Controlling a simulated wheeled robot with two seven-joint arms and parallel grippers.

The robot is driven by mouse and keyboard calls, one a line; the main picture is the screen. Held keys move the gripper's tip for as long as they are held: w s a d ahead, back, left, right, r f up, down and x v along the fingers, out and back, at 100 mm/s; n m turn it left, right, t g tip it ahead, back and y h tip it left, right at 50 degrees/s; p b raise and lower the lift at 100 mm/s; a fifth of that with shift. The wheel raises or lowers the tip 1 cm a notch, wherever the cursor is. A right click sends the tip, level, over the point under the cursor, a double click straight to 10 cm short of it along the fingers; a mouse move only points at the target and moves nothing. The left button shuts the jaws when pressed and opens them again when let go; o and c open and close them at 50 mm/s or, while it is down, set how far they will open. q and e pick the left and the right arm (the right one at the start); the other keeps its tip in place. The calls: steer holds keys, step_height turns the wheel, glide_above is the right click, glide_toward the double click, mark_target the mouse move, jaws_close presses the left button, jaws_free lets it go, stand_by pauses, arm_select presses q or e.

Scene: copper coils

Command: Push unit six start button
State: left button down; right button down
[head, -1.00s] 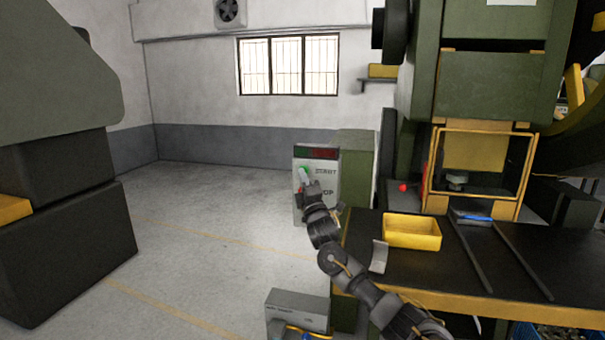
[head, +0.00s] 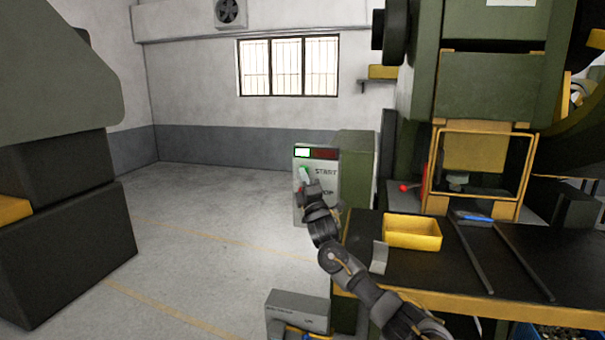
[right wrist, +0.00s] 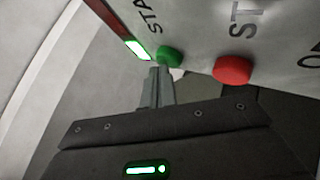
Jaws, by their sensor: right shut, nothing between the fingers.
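The grey control box (head: 326,182) stands beside the green machine, with START and STOP lettering on its front. In the right wrist view its green start button (right wrist: 168,57) and red stop button (right wrist: 234,70) show. A lamp (right wrist: 137,50) above the green button glows white-green; it also shows lit in the head view (head: 301,152). My right gripper (head: 304,175) is shut and empty, its tips at the green button. In the right wrist view its closed fingers (right wrist: 159,75) meet the button's lower edge, apparently touching it. My left gripper is out of view.
The green press (head: 490,85) stands at right behind a black-topped bench (head: 385,290) with a yellow tray (head: 411,233). A grey box (head: 298,312) is low at the front. A dark machine (head: 65,220) stands at left. The floor between is clear.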

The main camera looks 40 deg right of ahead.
steer(key=shift+s+a+p, duration=0.4)
steer(key=shift+s+a, duration=0.15)
steer(key=shift+a, duration=0.1)
steer(key=shift+s+a+p, duration=0.6)
steer(key=shift+s+a, duration=0.1)
steer(key=shift+a, duration=0.35)
steer(key=shift+s+a+p, duration=0.6)
steer(key=shift+s+a, duration=0.1)
steer(key=shift+a, duration=0.3)
